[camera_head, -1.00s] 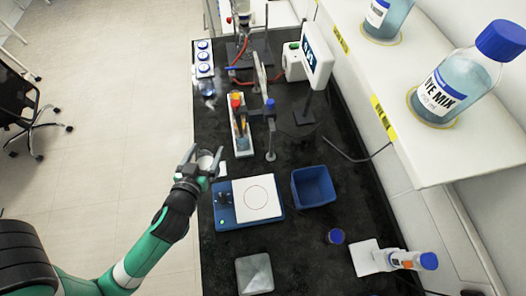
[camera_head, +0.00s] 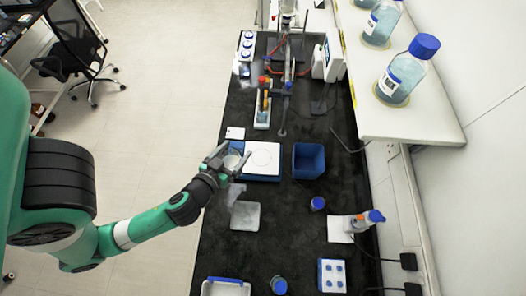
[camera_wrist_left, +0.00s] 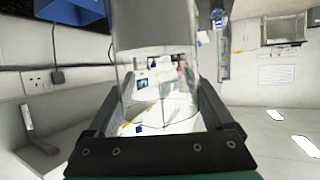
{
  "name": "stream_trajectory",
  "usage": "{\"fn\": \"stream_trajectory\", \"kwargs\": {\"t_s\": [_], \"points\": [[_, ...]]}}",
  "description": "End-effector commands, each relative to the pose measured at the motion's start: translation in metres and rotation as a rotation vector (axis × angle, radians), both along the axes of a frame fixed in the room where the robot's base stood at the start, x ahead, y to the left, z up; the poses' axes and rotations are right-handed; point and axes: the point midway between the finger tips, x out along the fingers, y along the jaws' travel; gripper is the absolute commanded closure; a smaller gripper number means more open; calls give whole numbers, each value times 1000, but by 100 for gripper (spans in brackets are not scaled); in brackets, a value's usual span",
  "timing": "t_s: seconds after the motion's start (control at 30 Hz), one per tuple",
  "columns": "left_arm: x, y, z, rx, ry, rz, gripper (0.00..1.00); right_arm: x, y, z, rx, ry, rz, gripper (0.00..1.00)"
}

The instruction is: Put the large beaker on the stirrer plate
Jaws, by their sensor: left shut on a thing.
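The large beaker (camera_head: 233,162) is clear glass and is held in my left gripper (camera_head: 229,157), whose fingers are shut on its sides. In the left wrist view the beaker (camera_wrist_left: 155,75) fills the space between the dark fingers (camera_wrist_left: 150,125). The stirrer plate (camera_head: 263,158) has a white top with a circle and a blue body. The beaker and gripper overlap its left side in the head view, and its left part is hidden. I cannot tell how high the beaker is above it. My right gripper is not in view.
A blue open bin (camera_head: 309,161) stands just right of the stirrer plate. A grey square plate (camera_head: 245,216) lies nearer on the black bench. A tube rack (camera_head: 263,110) and a stand are farther back. Dye mix bottles (camera_head: 405,72) sit on the right shelf.

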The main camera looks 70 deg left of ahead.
Motion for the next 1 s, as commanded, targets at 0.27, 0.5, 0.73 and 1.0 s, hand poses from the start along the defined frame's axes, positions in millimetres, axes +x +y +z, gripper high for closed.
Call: {"fn": "stream_trajectory", "kwargs": {"t_s": [0.27,0.5,0.73,1.0], "points": [[13,7,-4,0,-3,4,87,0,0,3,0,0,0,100],[60,33,-29,2,-5,4,87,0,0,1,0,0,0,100],[100,55,-74,3,-3,0,87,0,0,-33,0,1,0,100],[117,63,-90,2,-2,-1,87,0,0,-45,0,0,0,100]]}}
